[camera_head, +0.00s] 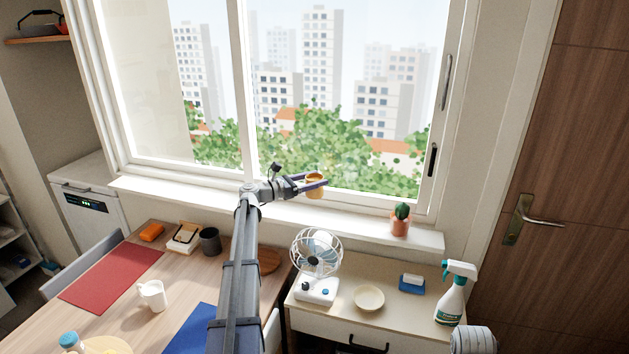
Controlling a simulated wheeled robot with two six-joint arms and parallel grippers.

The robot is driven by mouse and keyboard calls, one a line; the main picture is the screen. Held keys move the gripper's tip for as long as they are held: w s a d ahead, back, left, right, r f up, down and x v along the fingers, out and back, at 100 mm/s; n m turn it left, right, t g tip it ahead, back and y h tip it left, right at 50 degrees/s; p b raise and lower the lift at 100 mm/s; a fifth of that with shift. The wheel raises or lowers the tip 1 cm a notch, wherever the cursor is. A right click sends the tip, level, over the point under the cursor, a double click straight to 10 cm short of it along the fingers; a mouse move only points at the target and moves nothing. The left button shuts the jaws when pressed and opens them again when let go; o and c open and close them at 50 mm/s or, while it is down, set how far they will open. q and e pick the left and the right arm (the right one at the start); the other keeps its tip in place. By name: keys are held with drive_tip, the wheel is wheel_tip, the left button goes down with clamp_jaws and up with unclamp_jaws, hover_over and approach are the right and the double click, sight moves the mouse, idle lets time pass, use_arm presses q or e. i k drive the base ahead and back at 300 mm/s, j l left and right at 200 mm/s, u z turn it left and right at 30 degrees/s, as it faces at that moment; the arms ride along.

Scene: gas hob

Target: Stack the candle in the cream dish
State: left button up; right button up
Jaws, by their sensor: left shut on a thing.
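The candle (315,191) is a small orange and cream cylinder. My left gripper (318,184) is shut on it and holds it up in front of the window, above the sill. The cream dish (369,298) is a shallow round bowl on the light cabinet, below and to the right of the candle. The dish looks empty. The candle and the dish are well apart. My right gripper is not clearly in view.
A fan (316,262) stands left of the dish. A blue sponge holder (412,284) and a spray bottle (454,293) stand to its right on the cabinet (340,325). A potted cactus (400,220) is on the windowsill (370,227). A wooden table (190,270) with a mug (152,295) is at left.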

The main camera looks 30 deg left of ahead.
sight(368, 299)
drive_tip(key=k+l, duration=0.2)
drive_tip(key=l, duration=0.15)
drive_tip(key=k+l, duration=0.4)
drive_tip(key=l, duration=0.25)
